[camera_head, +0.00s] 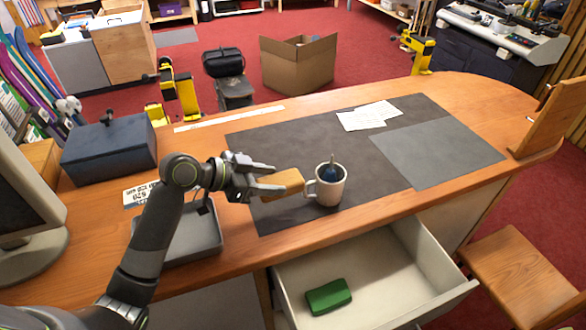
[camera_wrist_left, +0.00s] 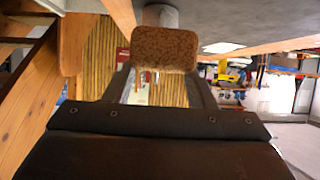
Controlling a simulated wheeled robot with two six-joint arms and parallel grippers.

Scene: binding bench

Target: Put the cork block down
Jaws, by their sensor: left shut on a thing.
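The cork block (camera_head: 285,184) is a tan, rounded slab. My left gripper (camera_head: 268,190) is shut on it, over the left part of the dark desk mat (camera_head: 262,142) on the bench. In the left wrist view the cork block (camera_wrist_left: 164,48) sits between the two fingertips (camera_wrist_left: 164,72). In the head view it is just left of a white mug (camera_head: 333,190) with a dark blue thing inside; I cannot tell whether they touch. Whether the block touches the mat is also unclear. My right gripper is not in view.
An open drawer (camera_head: 440,288) with a green block (camera_head: 328,296) juts out below the front edge. A grey tray (camera_head: 205,240) lies under my left arm. A dark blue box (camera_head: 108,152) stands at left. Papers (camera_head: 368,116) and a grey sheet (camera_head: 436,155) lie on the mat.

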